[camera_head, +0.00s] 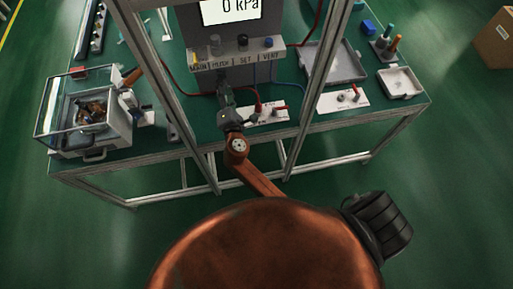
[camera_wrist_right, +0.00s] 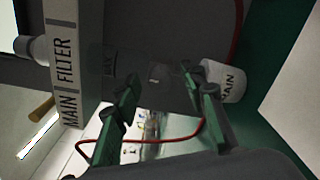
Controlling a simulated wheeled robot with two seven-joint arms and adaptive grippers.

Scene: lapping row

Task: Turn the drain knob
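My right gripper (camera_head: 224,86) reaches under the labelled panel (camera_head: 232,50) at the middle of the bench. In the right wrist view the right gripper (camera_wrist_right: 160,76) has its two green fingers apart, one on each side of a dark, small rounded part (camera_wrist_right: 158,73), which may be the drain knob. I cannot tell whether the fingers touch it. A white cup (camera_wrist_right: 228,80) with a partly hidden label ending in "AIN" stands behind the finger on the right. In the head view the knob is hidden behind the gripper. My left gripper is not in view.
Upright frame posts (camera_head: 160,75) stand left and right of my arm. The panel's display (camera_head: 230,10) reads 0 kPa. A red hose (camera_wrist_right: 190,135) runs below the fingers. A grey tray (camera_head: 345,68) and a glass-lidded box (camera_head: 90,118) sit on the bench.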

